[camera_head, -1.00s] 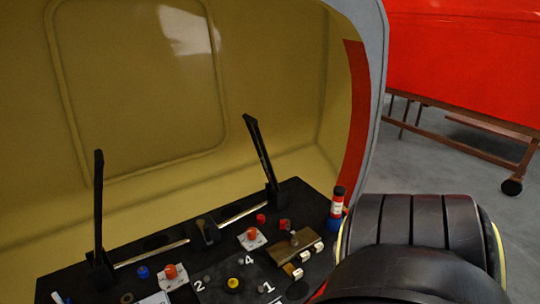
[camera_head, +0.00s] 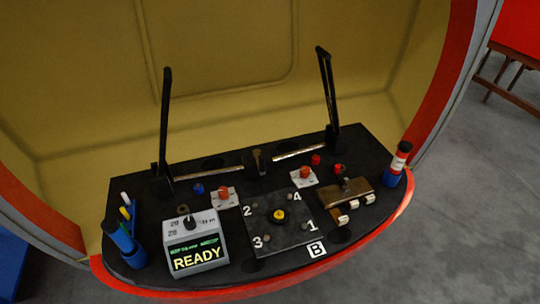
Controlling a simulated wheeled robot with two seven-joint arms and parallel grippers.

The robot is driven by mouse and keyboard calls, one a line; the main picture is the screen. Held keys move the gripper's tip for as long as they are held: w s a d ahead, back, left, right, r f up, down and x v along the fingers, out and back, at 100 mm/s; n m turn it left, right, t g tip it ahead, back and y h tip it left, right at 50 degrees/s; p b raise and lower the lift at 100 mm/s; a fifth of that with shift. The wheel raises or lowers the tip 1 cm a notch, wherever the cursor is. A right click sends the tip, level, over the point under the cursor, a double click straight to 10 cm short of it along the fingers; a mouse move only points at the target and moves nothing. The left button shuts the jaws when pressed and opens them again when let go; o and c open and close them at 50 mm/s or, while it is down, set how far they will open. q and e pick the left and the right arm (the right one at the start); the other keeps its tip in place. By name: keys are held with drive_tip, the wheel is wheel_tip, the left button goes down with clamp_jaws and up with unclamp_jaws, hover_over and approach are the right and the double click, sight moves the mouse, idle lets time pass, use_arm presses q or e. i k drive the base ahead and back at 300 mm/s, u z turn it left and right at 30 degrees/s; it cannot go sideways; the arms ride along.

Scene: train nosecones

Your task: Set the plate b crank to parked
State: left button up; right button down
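Plate B (camera_head: 262,238) is a dark square plate on the black console, with white numerals 1, 2, 3 and 4 near its corners. A white label with a black B (camera_head: 317,249) sits at its front right edge. A yellow round hub (camera_head: 278,215) is at its middle, with small grey knobs near the numerals. I cannot make out a crank arm or which way it points. Neither of my grippers is in view.
A grey box (camera_head: 196,243) reading READY stands left of the plate. A brass block (camera_head: 343,196) is to its right. Two tall black levers (camera_head: 166,125) (camera_head: 328,85) rise behind. A red-and-white bottle (camera_head: 399,160) stands at right, blue pen cups (camera_head: 122,238) at left.

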sight(261, 160)
drive_tip(key=i, duration=0.9)
drive_tip(key=k, duration=0.5)
drive_tip(key=z, duration=1.05)
drive_tip(key=k, duration=0.8)
drive_tip(key=u, duration=1.4)
drive_tip(key=i, duration=0.5)
